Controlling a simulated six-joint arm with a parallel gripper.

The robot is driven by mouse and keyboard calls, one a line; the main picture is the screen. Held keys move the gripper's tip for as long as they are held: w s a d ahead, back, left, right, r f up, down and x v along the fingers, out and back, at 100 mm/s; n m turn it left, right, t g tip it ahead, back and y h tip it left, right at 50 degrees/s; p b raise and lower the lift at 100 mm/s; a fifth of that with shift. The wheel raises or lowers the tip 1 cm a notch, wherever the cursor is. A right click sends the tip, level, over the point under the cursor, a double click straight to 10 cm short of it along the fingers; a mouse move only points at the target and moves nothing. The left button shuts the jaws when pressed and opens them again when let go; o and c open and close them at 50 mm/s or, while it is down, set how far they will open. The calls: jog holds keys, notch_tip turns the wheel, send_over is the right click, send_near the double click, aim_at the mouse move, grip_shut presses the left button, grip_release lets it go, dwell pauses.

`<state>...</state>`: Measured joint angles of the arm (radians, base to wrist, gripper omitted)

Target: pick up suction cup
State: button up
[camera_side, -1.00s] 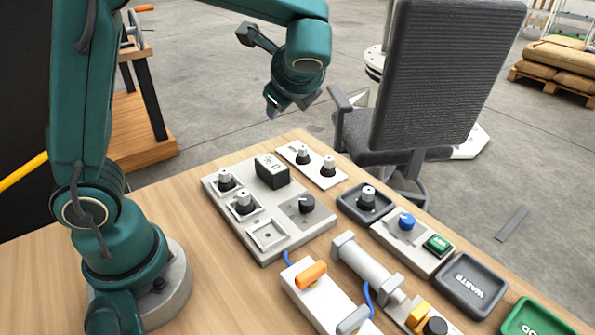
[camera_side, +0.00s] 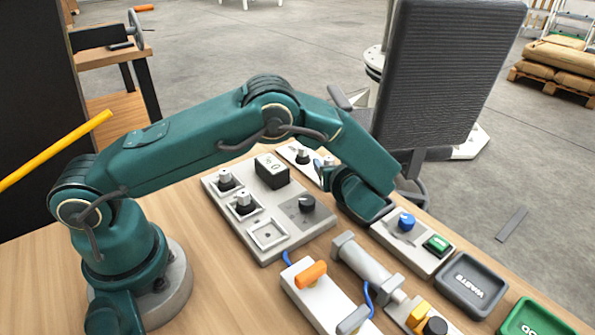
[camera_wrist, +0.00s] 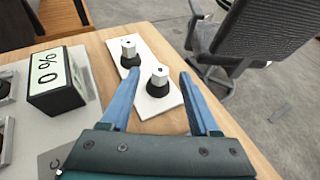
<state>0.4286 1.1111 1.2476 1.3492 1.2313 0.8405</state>
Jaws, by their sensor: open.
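Two suction cups with black bases and silver tops stand upright on a white plate. In the wrist view the nearer cup (camera_wrist: 158,82) lies between my finger lines, and the farther cup (camera_wrist: 129,54) is by my left fingertip. My gripper (camera_wrist: 159,74) is open and empty, its blue fingers either side of the nearer cup in the picture; whether they are level with it I cannot tell. In the side view my arm hides most of my gripper and the nearer cup. The farther cup (camera_side: 302,156) still shows there.
The grey station (camera_side: 275,249) holds more cups (camera_side: 225,180), (camera_side: 243,204) and a black % display (camera_side: 271,171). A panel with a blue knob (camera_side: 406,221), a grey cylinder (camera_side: 366,266) and the waste tray (camera_side: 448,283) are to the right. An office chair (camera_side: 445,80) stands beyond the table.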

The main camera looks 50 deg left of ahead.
jog(key=shift+x, duration=1.05)
grip_shut()
jog(key=shift+r, duration=0.1)
